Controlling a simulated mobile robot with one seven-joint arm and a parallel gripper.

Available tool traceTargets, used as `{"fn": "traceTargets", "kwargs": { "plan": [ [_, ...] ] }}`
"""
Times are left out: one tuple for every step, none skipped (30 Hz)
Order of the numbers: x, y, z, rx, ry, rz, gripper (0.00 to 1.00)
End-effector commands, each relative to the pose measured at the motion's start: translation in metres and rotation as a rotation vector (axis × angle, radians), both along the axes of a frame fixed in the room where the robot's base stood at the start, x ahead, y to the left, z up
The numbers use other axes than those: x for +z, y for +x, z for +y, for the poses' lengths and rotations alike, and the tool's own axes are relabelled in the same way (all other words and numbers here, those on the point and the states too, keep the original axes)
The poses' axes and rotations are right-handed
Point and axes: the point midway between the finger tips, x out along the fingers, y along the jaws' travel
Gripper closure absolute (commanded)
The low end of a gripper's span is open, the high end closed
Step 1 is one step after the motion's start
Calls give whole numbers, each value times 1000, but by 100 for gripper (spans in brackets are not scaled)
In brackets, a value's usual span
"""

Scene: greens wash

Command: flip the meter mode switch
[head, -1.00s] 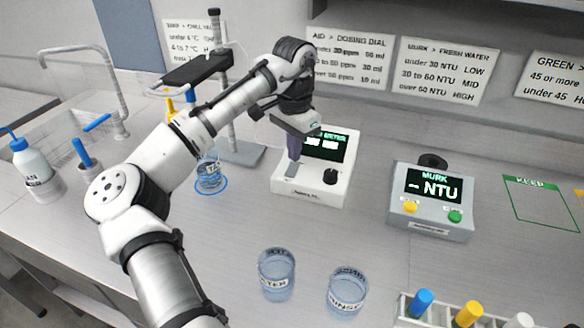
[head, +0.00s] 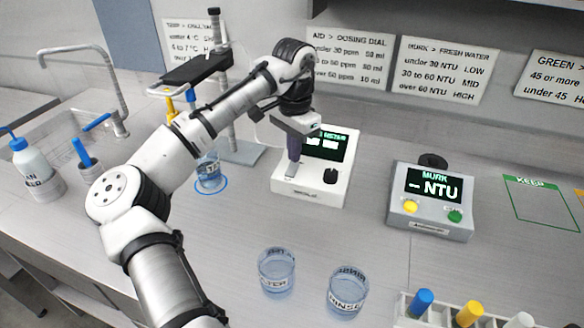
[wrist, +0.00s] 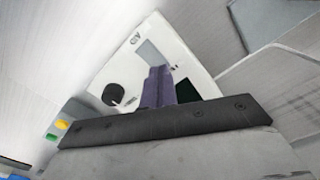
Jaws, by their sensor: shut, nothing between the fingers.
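The white meter (head: 310,190) stands on the bench in the head view, with a dark display (head: 335,146) and a black round knob (head: 331,176) on its sloped face. My gripper (head: 291,171) is shut and empty, pointing down at the left part of the meter's face, left of the knob. I cannot tell if the fingertips touch it. The mode switch cannot be made out and may be hidden by the fingers. In the wrist view the closed purple fingers (wrist: 158,84) cover part of the meter face, with the knob (wrist: 113,94) to their left.
A grey MURK meter (head: 432,205) with yellow and green buttons stands to the right. Two labelled beakers (head: 276,272) (head: 347,291) stand in front. A stand (head: 228,110) and another beaker (head: 210,176) are on the left. A tube rack (head: 440,312) sits front right.

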Motion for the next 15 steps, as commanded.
{"fn": "traceTargets", "kwargs": {
  "plan": [
    [-1, 0, 0, 0, 0, 0, 100],
    [-2, 0, 0, 0, 0, 0, 100],
    [-2, 0, 0, 0, 0, 0, 100],
    [-3, 0, 0, 0, 0, 0, 100],
    [-3, 0, 0, 0, 0, 0, 100],
    [-4, 0, 0, 0, 0, 0, 100],
    [-4, 0, 0, 0, 0, 0, 100],
    [-5, 0, 0, 0, 0, 0, 100],
    [-5, 0, 0, 0, 0, 0, 100],
    [-6, 0, 0, 0, 0, 0, 100],
    [-6, 0, 0, 0, 0, 0, 100],
    [-7, 0, 0, 0, 1, -1, 100],
    [-7, 0, 0, 0, 1, -1, 100],
    [-8, 0, 0, 0, 1, -1, 100],
    [-8, 0, 0, 0, 1, -1, 100]
  ]
}}
